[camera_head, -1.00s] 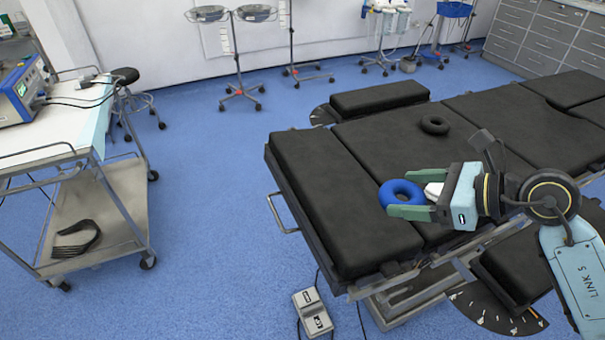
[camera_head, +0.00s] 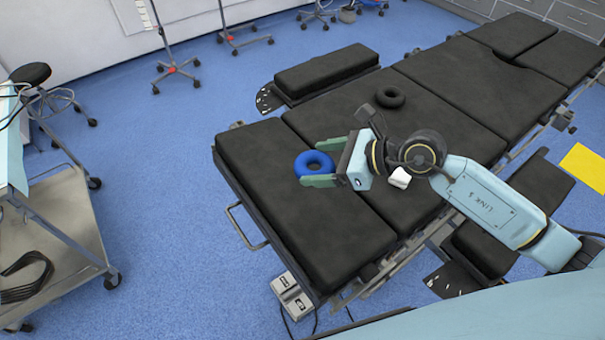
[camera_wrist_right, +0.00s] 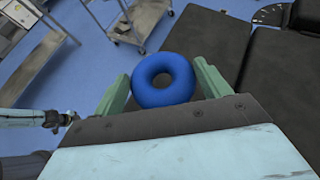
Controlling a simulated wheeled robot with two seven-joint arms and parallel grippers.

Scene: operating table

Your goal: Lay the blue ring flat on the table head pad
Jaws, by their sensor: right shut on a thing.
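The blue ring (camera_head: 302,164) is between the green fingers of my right gripper (camera_head: 323,162), which is shut on it. In the head view it appears over the far right part of the black head pad (camera_head: 290,215), the end pad at the left of the table. I cannot tell whether it touches the pad. In the right wrist view the blue ring (camera_wrist_right: 163,98) sits between both fingers with its hole facing the camera. A pale arm end at the lower left there looks like my left gripper (camera_wrist_right: 62,118); its fingers are too small to read.
A black ring (camera_head: 390,96) lies on the middle pad (camera_head: 350,110). A small white object (camera_head: 400,178) shows beside my right wrist. A side pad (camera_head: 325,70) is beyond the table. A trolley (camera_head: 50,235) stands left, with floor between.

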